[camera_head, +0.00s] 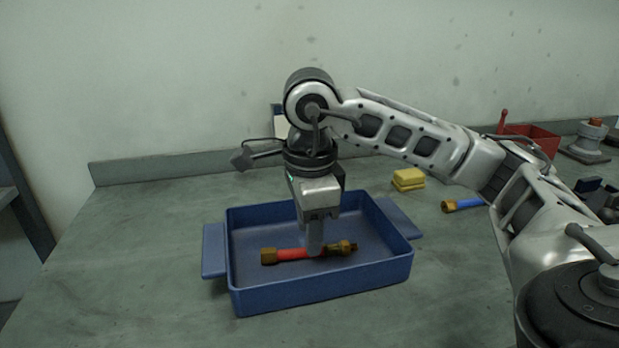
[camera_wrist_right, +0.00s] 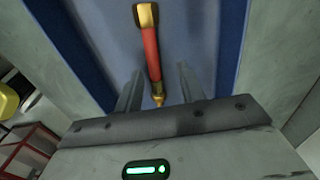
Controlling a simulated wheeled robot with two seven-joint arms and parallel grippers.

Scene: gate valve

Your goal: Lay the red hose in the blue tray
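The red hose (camera_head: 291,254) has brass fittings at both ends and is inside the blue tray (camera_head: 325,293), seemingly lying on its floor. My right gripper (camera_head: 315,250) points down into the tray over the hose, hiding part of it in the head view. In the right wrist view, the hose (camera_wrist_right: 151,52) runs between the two fingers of the right gripper (camera_wrist_right: 158,90). The fingers stand apart, with a gap on each side of the hose, so the gripper is open. My left gripper is not in view.
A yellow sponge-like block (camera_head: 408,179) and a blue hose (camera_head: 465,204) with a brass end lie right of the tray. A red bin (camera_head: 531,141) and a valve-like part (camera_head: 591,140) stand at the back right. The counter left of the tray is clear.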

